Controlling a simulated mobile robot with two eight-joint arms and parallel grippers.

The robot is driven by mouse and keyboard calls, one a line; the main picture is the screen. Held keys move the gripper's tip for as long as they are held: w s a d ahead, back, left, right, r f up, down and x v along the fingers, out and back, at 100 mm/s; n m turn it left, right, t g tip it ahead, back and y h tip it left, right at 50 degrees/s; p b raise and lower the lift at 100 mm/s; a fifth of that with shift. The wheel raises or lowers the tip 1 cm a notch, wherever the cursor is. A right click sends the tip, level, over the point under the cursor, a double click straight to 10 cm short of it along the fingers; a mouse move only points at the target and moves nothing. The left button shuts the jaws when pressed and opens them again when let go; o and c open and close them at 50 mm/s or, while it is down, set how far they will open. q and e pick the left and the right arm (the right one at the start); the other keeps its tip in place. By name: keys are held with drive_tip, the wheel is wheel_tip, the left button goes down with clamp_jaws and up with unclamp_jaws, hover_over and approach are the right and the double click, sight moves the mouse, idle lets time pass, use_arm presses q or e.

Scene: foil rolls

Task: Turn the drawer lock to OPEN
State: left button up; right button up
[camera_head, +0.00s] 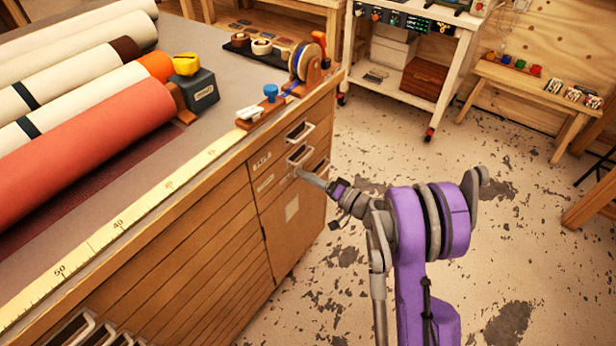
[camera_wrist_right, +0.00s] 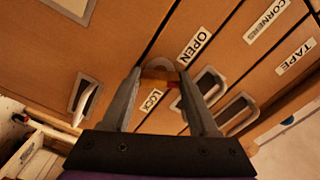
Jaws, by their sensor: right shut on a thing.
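The drawer lock (camera_wrist_right: 160,75) shows in the right wrist view as a brass-coloured piece with a little red, between the fingers of my right gripper (camera_wrist_right: 160,84). The fingers are shut on it. A rounded grey edge shows behind it. The OPEN label (camera_wrist_right: 195,47) is above and right of the lock, and the LOCK label (camera_wrist_right: 151,100) is below it. I cannot tell which label the lock points to. In the head view, my right gripper (camera_head: 299,172) touches or nearly touches the cabinet front, and the lock is hidden there. My left gripper is not in view.
The wooden cabinet (camera_head: 215,220) has small drawers with metal handles (camera_head: 300,132) close to the gripper. Labels CORNERS (camera_wrist_right: 266,21) and TAPE (camera_wrist_right: 297,57) are on neighbouring fronts. Rolls (camera_head: 105,130) and a dispenser (camera_head: 198,90) lie on top. The floor (camera_head: 400,140) on the right is open.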

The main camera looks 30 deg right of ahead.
drive_tip(key=shift+n, duration=1.6)
drive_tip(key=o, duration=1.4)
drive_tip(key=shift+s+d, duration=0.1)
drive_tip(key=p+v, duration=0.1)
drive_tip(key=v, duration=0.9)
drive_tip(key=shift+s+d, duration=0.1)
drive_tip(key=shift+s, duration=0.15)
